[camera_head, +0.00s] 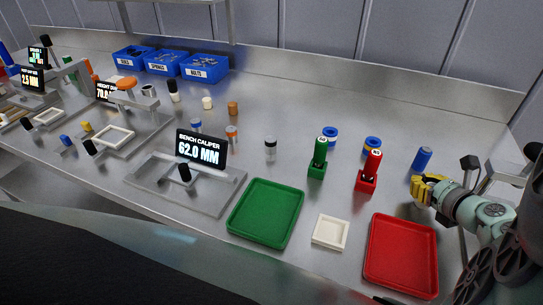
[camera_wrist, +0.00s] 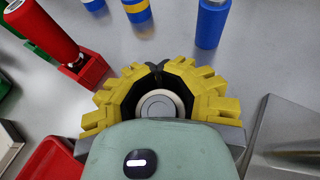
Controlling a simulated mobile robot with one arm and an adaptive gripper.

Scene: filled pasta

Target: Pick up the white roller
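My gripper (camera_head: 425,191) is at the right of the bench, with the red tray just to its left and front. In the wrist view my gripper (camera_wrist: 158,75) has its yellow fingers curled inward, their dark tips meeting. Between them is a round white piece with a grey centre, seen end-on, which looks like the white roller (camera_wrist: 158,104). The fingers wrap around its far side, and my wrist hides its near side. In the head view the fingers mostly hide it. A separate small cream cylinder (camera_head: 207,103) stands at the back left.
A blue roller (camera_head: 421,160) stands just behind my gripper. The red tray (camera_head: 403,293) and red-handled tool (camera_head: 370,172) are to the left. A green tray (camera_head: 252,238) and white dish (camera_head: 329,243) lie farther left. A metal fixture stands close on the right.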

